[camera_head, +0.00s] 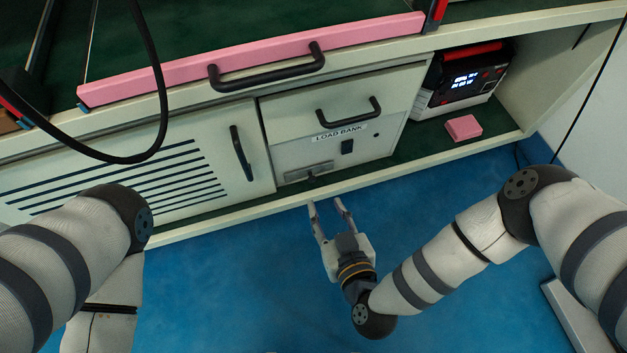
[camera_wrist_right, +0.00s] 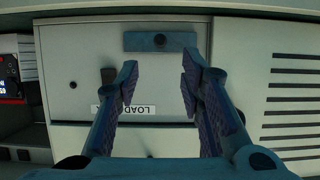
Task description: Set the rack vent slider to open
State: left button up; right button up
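A grey slotted plate with a small dark knob, which looks like the vent slider (camera_head: 309,171), sits low on the LOAD BANK panel (camera_head: 350,152). In the right wrist view, the slider plate (camera_wrist_right: 140,41) is at the top, with its knob (camera_wrist_right: 160,40) near the middle of its length. No open or closed mark is readable. My right gripper (camera_head: 325,203) is open and empty, in front of and below the slider, apart from it. In the right wrist view, its fingers (camera_wrist_right: 160,80) are spread, with the knob beyond them. My left arm shows, but its gripper is out of view.
A slatted door (camera_head: 170,180) with a black handle (camera_head: 241,153) is left of the panel. A drawer handle (camera_head: 349,111) sticks out above it. A power unit (camera_head: 463,80) and a pink block (camera_head: 463,128) stand on the right shelf. A black cable hangs at upper left.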

aim_at(313, 180)
jog(key=b+x, duration=0.1)
jog(key=x, duration=0.1)
jog(key=b+x, duration=0.1)
jog(key=x, duration=0.2)
jog(key=b+x, duration=0.1)
jog(key=x, duration=0.1)
jog(key=shift+w+a+f+b, duration=0.1)
jog(key=shift+w+f+b, duration=0.2)
jog(key=shift+f, duration=0.15)
jog(key=shift+w+a, duration=0.2)
jog(key=shift+w, duration=0.3)
grip_shut()
